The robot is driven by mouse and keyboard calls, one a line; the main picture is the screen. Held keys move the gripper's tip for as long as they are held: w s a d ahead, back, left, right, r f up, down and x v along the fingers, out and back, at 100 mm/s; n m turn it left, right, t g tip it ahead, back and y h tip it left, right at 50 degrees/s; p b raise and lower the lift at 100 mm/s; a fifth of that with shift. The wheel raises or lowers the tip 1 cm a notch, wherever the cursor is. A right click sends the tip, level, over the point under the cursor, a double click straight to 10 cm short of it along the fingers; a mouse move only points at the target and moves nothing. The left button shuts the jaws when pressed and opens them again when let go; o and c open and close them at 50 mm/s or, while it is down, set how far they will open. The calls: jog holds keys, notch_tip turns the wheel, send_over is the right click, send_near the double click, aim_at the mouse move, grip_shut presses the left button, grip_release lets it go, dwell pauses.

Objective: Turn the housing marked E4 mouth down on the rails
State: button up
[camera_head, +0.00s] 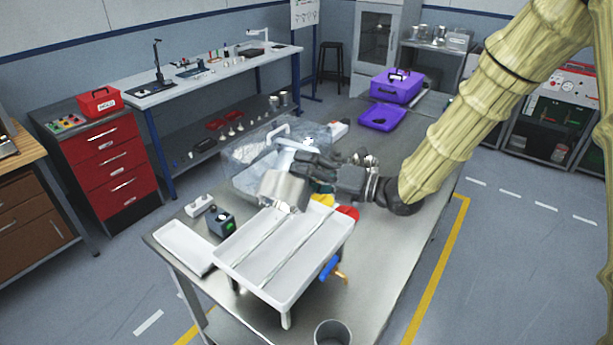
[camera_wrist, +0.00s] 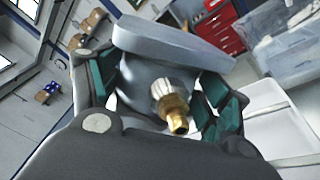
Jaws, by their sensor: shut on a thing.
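My gripper (camera_head: 308,172) is shut on a grey metal housing (camera_head: 282,190) and holds it above the far end of the white tray with the rails. In the wrist view the housing (camera_wrist: 160,52) sits between the green-padded fingers (camera_wrist: 160,100), with a wide flange on top and a brass fitting (camera_wrist: 172,108) facing the camera. The housing is tilted in the head view. No E4 mark can be read on it, and I cannot tell which way its mouth points. Two thin rails (camera_head: 293,254) run lengthwise along the tray (camera_head: 232,270), with nothing on them.
A shallow white tray (camera_head: 183,247) lies left of the railed tray. A small dark device (camera_head: 221,222) and a white block (camera_head: 198,206) stand behind it. A clear bin (camera_head: 240,165) is behind my gripper. A grey cup (camera_head: 332,333) stands at the front.

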jog(key=shift+f+n+b, duration=0.1)
jog(key=shift+n+b, duration=2.9)
jog(key=shift+b, duration=4.1)
jog(key=n+b, duration=0.5)
jog(key=b, duration=1)
jog(key=shift+n, duration=0.3)
notch_tip(320, 180, down, 8)
jog(key=b, duration=1.1)
jog(key=shift+f, duration=0.15)
jog(key=shift+f+b, duration=0.65)
jog(key=shift+b, duration=0.15)
